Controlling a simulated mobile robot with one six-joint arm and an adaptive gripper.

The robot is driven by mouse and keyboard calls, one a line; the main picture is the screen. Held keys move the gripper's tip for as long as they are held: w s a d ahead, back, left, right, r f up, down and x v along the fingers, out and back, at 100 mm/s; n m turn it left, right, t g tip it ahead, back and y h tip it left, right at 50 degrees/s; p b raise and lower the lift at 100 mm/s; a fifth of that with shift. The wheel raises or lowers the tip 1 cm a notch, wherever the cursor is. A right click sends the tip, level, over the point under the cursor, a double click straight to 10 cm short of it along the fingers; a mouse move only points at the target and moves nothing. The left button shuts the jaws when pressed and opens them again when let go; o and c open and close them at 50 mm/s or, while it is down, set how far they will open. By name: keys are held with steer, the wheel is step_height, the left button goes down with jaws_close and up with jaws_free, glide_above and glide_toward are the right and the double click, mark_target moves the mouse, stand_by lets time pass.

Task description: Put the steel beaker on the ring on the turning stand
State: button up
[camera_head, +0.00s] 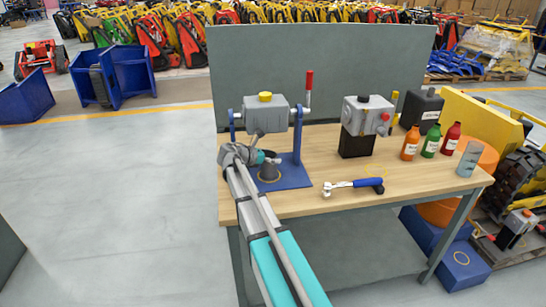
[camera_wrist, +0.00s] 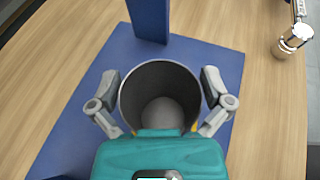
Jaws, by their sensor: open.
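The turning stand (camera_head: 297,145) is a blue frame on a blue base plate, carrying a grey gearbox with a yellow cap and a red-handled lever. The steel beaker (camera_wrist: 160,75) stands upright over the blue base plate (camera_wrist: 80,140) in the wrist view, its open mouth towards the camera. My gripper (camera_wrist: 160,98) is open, one finger on each side of the beaker. Little yellow shows near the beaker's lower edge; the ring is mostly hidden, and I cannot tell how the beaker sits on it.
A ratchet with a blue handle (camera_head: 355,186) lies on the wooden table (camera_head: 330,203) to the right. A grey panel rises behind.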

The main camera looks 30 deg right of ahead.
steer(key=shift+r, duration=0.15)
steer(key=shift+a+r, duration=0.1)
steer(key=p+v, duration=0.4)
steer(key=v, duration=0.7)
steer(key=shift+a, duration=0.4)
steer(key=shift+s, duration=0.25)
steer(key=s+f+m+y, duration=0.1)
steer(key=s, duration=0.1)
steer(key=s+f+m+y, duration=0.1)
steer(key=s+f+m, duration=0.1)
steer(key=s+a+f+m+y, duration=0.1)
steer(key=s, duration=0.1)
steer(key=shift+s+f+m, duration=0.1)
steer(key=shift+f+m, duration=0.2)
steer(key=s+a+f+m+y, duration=0.1)
steer(key=s, duration=0.1)
steer(key=s+a+f+m+y, duration=0.1)
steer(key=s+m, duration=0.1)
steer(key=s+a+f+m+y, duration=0.1)
steer(key=s+f, duration=0.1)
steer(key=shift+m+g+y, duration=0.4)
steer(key=s+a+f+m+y, duration=0.3)
steer(key=s+a+m+y, duration=0.4)
steer(key=s+a+m, duration=0.2)
steer(key=shift+s+f+m+g, duration=0.3)
steer(key=shift+s+m, duration=0.1)
steer(key=shift+s, duration=0.75)
